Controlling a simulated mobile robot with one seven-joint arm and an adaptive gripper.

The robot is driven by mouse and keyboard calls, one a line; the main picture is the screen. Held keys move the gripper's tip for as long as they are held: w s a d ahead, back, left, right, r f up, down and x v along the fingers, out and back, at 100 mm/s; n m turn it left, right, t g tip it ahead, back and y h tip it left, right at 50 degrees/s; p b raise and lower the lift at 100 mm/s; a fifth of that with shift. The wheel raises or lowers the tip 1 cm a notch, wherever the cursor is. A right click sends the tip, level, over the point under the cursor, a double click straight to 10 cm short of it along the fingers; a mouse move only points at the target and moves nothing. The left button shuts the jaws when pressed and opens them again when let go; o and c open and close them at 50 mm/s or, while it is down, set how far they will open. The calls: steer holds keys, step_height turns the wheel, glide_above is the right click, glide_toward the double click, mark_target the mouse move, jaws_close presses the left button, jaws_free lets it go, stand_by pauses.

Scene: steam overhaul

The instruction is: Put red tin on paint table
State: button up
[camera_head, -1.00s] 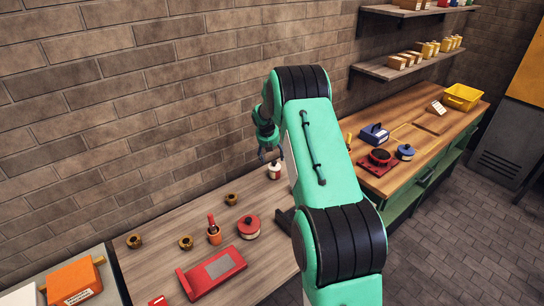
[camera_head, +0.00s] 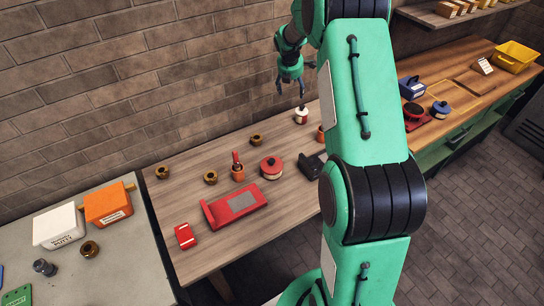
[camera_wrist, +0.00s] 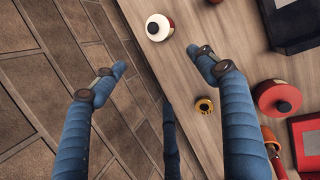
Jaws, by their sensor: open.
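A round red tin (camera_head: 271,167) with a dark knob and pale band stands on the grey wooden table (camera_head: 175,210); it also shows at the right of the wrist view (camera_wrist: 265,97). A white tin (camera_head: 301,115) with a red band and dark top stands near that table's back edge, and at the top of the wrist view (camera_wrist: 151,33). My gripper (camera_head: 291,92) is open and empty in the air, apart from the white tin. The wrist view shows its blue fingers (camera_wrist: 157,62) spread. I cannot tell which surface is the paint table.
A red tray-like fixture (camera_head: 232,204), a small red box (camera_head: 185,236), an orange pot (camera_head: 238,174) and several brass cups (camera_head: 210,178) share the table. A grey table (camera_head: 110,265) is at left. A wooden bench (camera_head: 460,75) at right holds a blue tin (camera_head: 440,109). A brick wall stands behind.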

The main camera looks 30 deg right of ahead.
steer(key=s+a+r+m+t+y, duration=0.1)
steer(key=s+a+r+m, duration=0.4)
steer(key=s+a+r, duration=0.6)
steer(key=s+a+r+m+t, duration=0.1)
steer(key=s+a+r+m, duration=0.4)
steer(key=s+a+r, duration=0.55)
steer(key=s+a+m, duration=0.3)
steer(key=s+a, duration=0.3)
steer(key=s, duration=0.3)
steer(key=s+a+r+m+y, duration=0.1)
steer(key=s+a+m, duration=0.3)
steer(key=s+a, duration=0.2)
steer(key=s+a+r+m+y, duration=0.1)
steer(key=s+a+m, duration=0.2)
steer(key=s+a, duration=0.3)
steer(key=s, duration=0.5)
steer(key=shift+s+r+t, duration=0.15)
steer(key=shift+s+t, duration=0.2)
steer(key=shift+t, duration=0.05)
steer(key=shift+f+b, duration=0.65)
